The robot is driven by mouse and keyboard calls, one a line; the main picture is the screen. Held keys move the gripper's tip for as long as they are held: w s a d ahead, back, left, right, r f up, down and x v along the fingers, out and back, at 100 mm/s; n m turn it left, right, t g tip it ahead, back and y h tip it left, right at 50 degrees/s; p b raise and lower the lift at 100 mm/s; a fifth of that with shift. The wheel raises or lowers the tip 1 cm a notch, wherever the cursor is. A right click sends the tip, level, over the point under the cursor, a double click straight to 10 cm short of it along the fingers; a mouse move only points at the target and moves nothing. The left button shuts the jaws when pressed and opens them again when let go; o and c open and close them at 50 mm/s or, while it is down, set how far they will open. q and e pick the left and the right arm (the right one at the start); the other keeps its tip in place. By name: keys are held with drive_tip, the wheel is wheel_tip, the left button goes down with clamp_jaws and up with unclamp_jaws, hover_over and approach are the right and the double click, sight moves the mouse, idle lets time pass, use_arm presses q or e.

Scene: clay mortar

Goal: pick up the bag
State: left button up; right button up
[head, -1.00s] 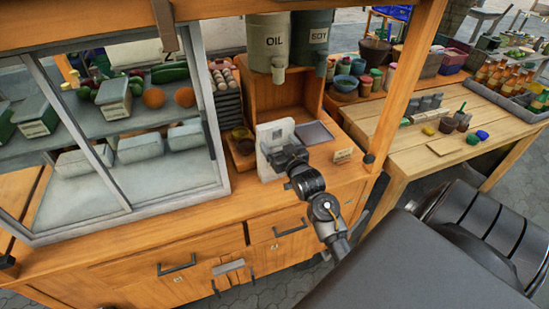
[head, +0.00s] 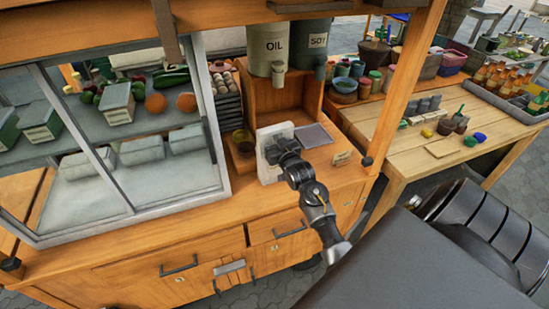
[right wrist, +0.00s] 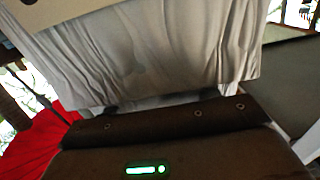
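The bag (head: 269,163) is a pale, upright, boxy bag with a grey label, standing on the wooden cart counter below the oil and soy containers. My right arm reaches in from the lower right, and its gripper (head: 281,149) is at the bag's right side, overlapping it in the head view. In the right wrist view the bag (right wrist: 165,55) fills the upper middle as wrinkled whitish material, very close to the dark gripper body. The bag hides my right fingertips, so their gap and any grasp cannot be told. My left gripper is not in view.
A glazed display case (head: 120,130) stands left of the bag. The oil dispenser (head: 275,45) and soy dispenser (head: 313,38) are above and behind. A wooden post (head: 402,85) rises farther right.

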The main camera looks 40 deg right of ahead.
drive_tip(key=c, duration=0.9)
drive_tip(key=shift+r, duration=0.15)
